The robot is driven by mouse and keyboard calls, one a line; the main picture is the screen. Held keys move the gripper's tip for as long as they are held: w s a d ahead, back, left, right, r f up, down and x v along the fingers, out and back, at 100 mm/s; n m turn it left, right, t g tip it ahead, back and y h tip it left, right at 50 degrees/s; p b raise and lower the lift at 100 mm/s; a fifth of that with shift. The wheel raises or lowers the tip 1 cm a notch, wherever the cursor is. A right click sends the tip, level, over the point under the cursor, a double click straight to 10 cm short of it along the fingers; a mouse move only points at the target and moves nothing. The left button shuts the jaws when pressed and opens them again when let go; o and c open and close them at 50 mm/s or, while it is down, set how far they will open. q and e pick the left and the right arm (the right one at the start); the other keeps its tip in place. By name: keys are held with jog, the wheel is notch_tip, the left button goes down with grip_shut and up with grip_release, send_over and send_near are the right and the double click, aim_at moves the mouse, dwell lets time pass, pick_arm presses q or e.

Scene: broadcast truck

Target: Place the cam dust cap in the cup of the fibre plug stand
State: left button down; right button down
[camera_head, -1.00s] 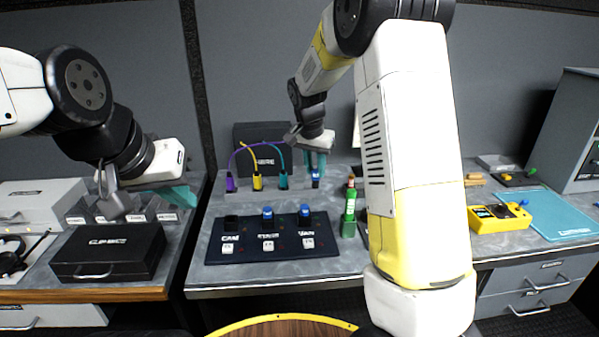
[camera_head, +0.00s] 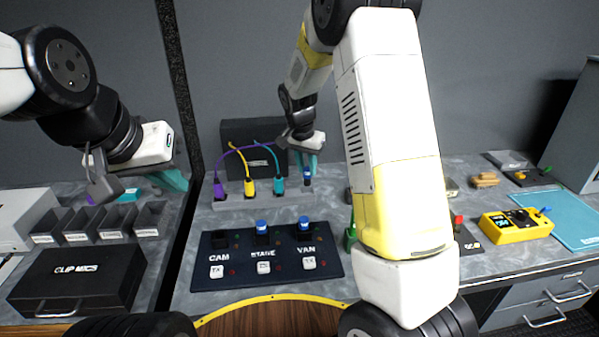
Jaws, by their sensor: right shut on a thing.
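The fibre plug stand (camera_head: 235,201) is a low grey bar at the back of the bench, with purple, yellow and teal plugs standing in it. My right gripper (camera_head: 307,168) is shut on a small blue cap, the cam dust cap (camera_head: 308,179), at the stand's right end. The cap is upright. The cup is mostly hidden beneath it, and I cannot tell whether the cap is seated or just above it. My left gripper (camera_head: 168,180) is over the bins at left, with no held object visible; its jaw gap is unclear.
A dark panel (camera_head: 265,285) in front has a black CAM port (camera_head: 220,241) and blue caps at STAGE (camera_head: 262,228) and VAN (camera_head: 304,224). A black CLIP MICS case (camera_head: 80,280) lies at left. A yellow meter (camera_head: 517,226) lies at right. My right forearm hides part of the bench.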

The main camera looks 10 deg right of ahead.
aim_at(306, 175)
jog(key=shift+f, duration=2.2)
jog(key=c, duration=1.2)
grip_release()
jog(key=shift+f, duration=0.1)
jog(key=v, duration=1.1)
jog(key=s+d+r+n+t+y, duration=0.1)
jog(key=s+d+r+n+y, duration=0.2)
jog(key=s+r, duration=0.9)
jog(key=s+n+t, duration=0.2)
jog(key=s+n, duration=0.2)
jog(key=s, duration=1.2)
jog(key=shift+t+y, duration=0.3)
jog(key=shift+y, duration=0.1)
